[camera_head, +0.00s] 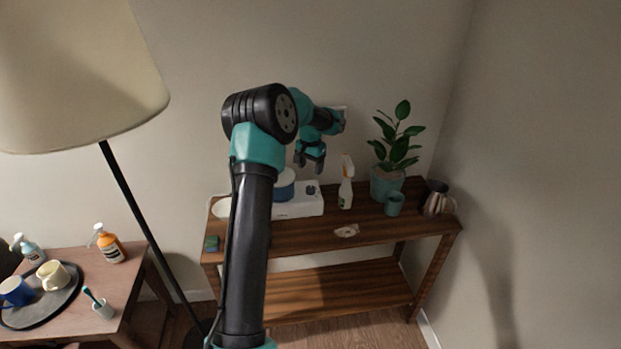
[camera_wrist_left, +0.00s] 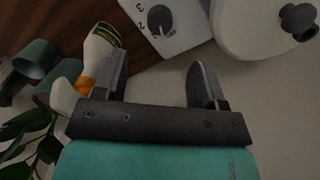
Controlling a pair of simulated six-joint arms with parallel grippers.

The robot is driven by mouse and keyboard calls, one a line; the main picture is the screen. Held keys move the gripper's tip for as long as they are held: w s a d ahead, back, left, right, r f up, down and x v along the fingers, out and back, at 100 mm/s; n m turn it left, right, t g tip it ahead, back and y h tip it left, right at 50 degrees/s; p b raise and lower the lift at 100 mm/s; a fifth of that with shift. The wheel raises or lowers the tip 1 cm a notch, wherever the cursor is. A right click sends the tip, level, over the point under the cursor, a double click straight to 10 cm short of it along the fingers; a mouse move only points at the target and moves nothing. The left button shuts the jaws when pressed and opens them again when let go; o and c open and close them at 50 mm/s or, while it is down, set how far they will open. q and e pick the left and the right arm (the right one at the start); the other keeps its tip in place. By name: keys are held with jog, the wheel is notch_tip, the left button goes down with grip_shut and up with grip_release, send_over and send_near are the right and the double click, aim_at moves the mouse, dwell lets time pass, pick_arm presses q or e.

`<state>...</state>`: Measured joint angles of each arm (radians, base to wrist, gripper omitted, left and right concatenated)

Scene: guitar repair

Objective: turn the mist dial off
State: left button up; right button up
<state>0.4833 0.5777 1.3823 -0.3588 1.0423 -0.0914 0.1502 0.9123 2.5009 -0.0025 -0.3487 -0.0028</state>
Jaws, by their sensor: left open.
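The dark round mist dial (camera_head: 311,190) sits on a white base unit (camera_head: 298,208) on the wooden console table. In the left wrist view the dial (camera_wrist_left: 159,18) is at the top, with the numbers 2 and 3 beside it; its exact setting is hard to read. My left gripper (camera_head: 309,166) hangs above the dial, pointing down. In the left wrist view its fingers (camera_wrist_left: 157,76) are apart with nothing between them, and the dial lies beyond the tips, apart from them. My right gripper is not in view.
A spray bottle (camera_head: 346,184) stands close right of the base unit. Farther right are a potted plant (camera_head: 388,183), a teal mug (camera_head: 394,203) and a pitcher (camera_head: 436,199). A blue vessel (camera_head: 284,186) stands at the unit's left. A sponge (camera_head: 211,243) lies at the table's left end.

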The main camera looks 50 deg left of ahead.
pick_arm(q)
notch_tip(320, 180, up, 8)
send_over(311, 188)
jog(key=shift+s, duration=0.1)
dwell(0.4)
jog(key=m, duration=0.4)
jog(key=shift+f, duration=0.1)
jog(key=shift+f, duration=0.1)
notch_tip(311, 188, down, 17)
jog(key=shift+f, duration=0.1)
dwell(0.8)
jog(key=shift+c, duration=0.2)
jog(key=c, duration=0.9)
